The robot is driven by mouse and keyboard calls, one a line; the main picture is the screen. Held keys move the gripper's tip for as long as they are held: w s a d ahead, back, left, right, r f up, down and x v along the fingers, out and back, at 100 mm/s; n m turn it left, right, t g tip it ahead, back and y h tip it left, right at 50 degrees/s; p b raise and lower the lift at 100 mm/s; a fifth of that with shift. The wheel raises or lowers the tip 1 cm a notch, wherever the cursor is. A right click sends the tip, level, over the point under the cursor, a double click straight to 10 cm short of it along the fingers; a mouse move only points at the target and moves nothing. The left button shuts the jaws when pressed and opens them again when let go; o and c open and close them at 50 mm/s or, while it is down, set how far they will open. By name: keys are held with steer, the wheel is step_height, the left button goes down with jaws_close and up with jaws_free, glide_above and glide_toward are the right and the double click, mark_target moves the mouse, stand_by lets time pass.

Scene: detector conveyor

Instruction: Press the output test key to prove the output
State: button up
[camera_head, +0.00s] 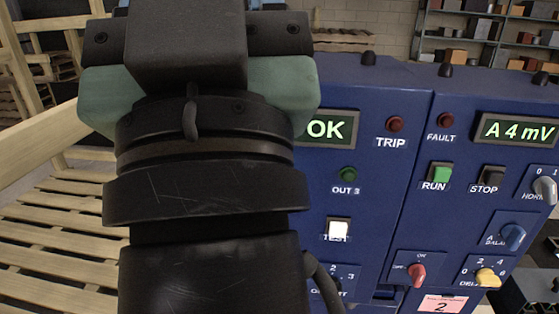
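The white square test key (338,230) sits on the blue panel, just right of my arm. Its label is partly covered by the key's lower edge and reads as "TEST". Above it is a dark green lamp (348,173) labelled "OUT 3", which looks unlit. A display (327,128) above that reads "OK", its left edge close to my arm. My gripper (188,45) is in the upper left, in front of the panel, seen from behind with its black wrist and pale green sides. Its fingertips are hidden, so I cannot see whether it touches anything.
A dark red lamp (395,124) is labelled "TRIP". The right panel has a FAULT lamp (446,120), green RUN key (441,173), black STOP key (492,176), "A 4 mV" display (517,130) and several knobs, including a red one (416,274). Wooden slats (60,235) lie at left.

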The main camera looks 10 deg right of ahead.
stand_by(0.3)
jaws_close()
stand_by(1.6)
